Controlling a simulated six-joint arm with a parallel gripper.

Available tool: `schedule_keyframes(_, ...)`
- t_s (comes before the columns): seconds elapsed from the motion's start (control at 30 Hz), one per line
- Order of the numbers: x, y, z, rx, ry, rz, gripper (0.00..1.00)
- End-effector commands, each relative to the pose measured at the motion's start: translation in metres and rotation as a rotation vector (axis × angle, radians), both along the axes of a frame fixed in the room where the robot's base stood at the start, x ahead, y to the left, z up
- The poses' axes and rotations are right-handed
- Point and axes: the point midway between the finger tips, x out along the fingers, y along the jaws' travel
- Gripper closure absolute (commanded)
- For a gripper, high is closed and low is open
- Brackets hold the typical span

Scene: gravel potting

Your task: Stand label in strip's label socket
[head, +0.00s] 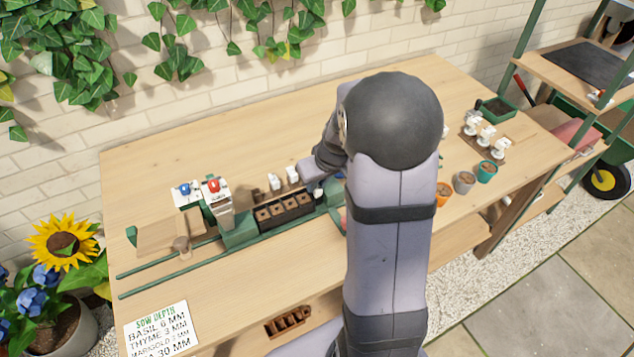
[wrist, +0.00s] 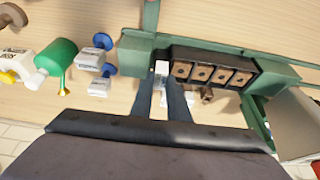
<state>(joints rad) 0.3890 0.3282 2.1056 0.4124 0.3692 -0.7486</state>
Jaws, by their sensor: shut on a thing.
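The dark seed strip (head: 284,212) with a row of brown soil-filled cells sits between green blocks on the rail. It also shows in the wrist view (wrist: 213,84). My gripper (wrist: 165,88) is shut on a small white label (wrist: 161,69), at the strip's left end in the wrist view. I cannot tell whether the label touches the strip or is in the socket; the socket is not clearly seen. In the head view my arm covers most of the gripper. Other small white pieces (head: 274,182) stand just behind the strip.
Green blocks (head: 240,232) flank the strip.

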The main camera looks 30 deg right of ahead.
Motion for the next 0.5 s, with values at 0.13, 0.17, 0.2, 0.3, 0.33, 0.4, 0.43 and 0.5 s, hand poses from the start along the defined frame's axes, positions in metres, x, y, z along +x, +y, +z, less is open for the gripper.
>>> schedule_keyframes(0.13, 0.0002, 0.0, -0.0001, 0.0, 0.0, 0.0, 1.0)
schedule_keyframes(0.17, 0.0001, 0.0, -0.0001, 0.0, 0.0, 0.0, 1.0)
schedule_keyframes(0.2, 0.0001, 0.0, -0.0001, 0.0, 0.0, 0.0, 1.0)
schedule_keyframes(0.3, 0.0001, 0.0, -0.0001, 0.0, 0.0, 0.0, 1.0)
schedule_keyframes(0.33, 0.0001, 0.0, -0.0001, 0.0, 0.0, 0.0, 1.0)
schedule_keyframes(0.4, 0.0001, 0.0, -0.0001, 0.0, 0.0, 0.0, 0.73)
schedule_keyframes(0.43, 0.0001, 0.0, -0.0001, 0.0, 0.0, 0.0, 0.66)
schedule_keyframes(0.5, 0.0001, 0.0, -0.0001, 0.0, 0.0, 0.0, 0.63)
